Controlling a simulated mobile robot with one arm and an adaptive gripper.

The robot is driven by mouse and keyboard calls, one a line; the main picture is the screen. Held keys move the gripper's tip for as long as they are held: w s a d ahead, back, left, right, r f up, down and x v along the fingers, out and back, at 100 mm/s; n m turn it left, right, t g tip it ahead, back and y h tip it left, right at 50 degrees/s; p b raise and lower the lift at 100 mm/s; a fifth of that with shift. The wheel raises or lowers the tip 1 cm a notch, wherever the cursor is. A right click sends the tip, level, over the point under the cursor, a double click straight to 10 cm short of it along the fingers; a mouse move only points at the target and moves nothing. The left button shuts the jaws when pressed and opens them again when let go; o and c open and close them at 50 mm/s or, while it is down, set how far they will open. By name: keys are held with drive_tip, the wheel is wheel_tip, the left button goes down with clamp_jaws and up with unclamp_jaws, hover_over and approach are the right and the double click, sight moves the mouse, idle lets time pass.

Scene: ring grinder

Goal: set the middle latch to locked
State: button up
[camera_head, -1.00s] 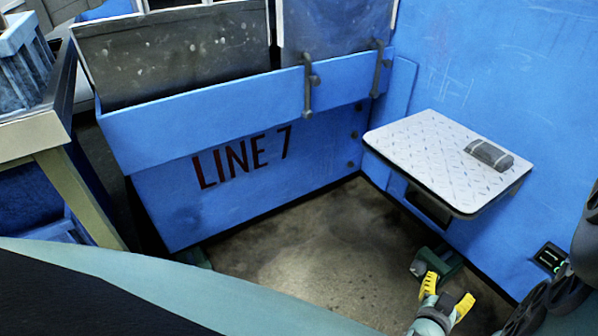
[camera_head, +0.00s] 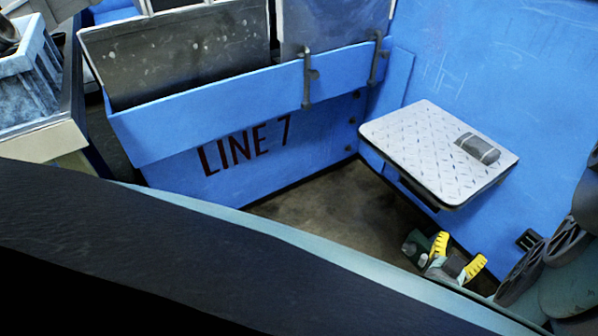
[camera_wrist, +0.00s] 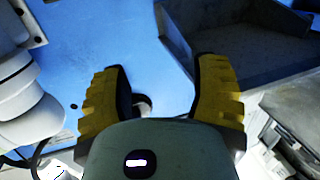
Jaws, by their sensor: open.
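I cannot make out a middle latch for certain in either view. In the head view my gripper (camera_head: 457,254) is low at the right, its yellow fingers spread and empty, below the small plate-topped shelf. In the wrist view my gripper (camera_wrist: 161,75) is open in front of a blue surface. A small dark rounded part (camera_wrist: 142,104) shows between the fingers, partly hidden by the gripper body; I cannot tell what it is or whether a finger touches it.
A blue LINE 7 panel (camera_head: 250,176) with grey handles (camera_head: 307,82) stands at the back. The patterned metal shelf (camera_head: 420,145) juts from the right blue wall and holds a dark grey object (camera_head: 478,148). A blue crate (camera_head: 28,88) sits at the left. Floor (camera_head: 310,212) shows between.

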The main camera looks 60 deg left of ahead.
sight(421, 261)
drive_tip(key=shift+o, duration=0.2)
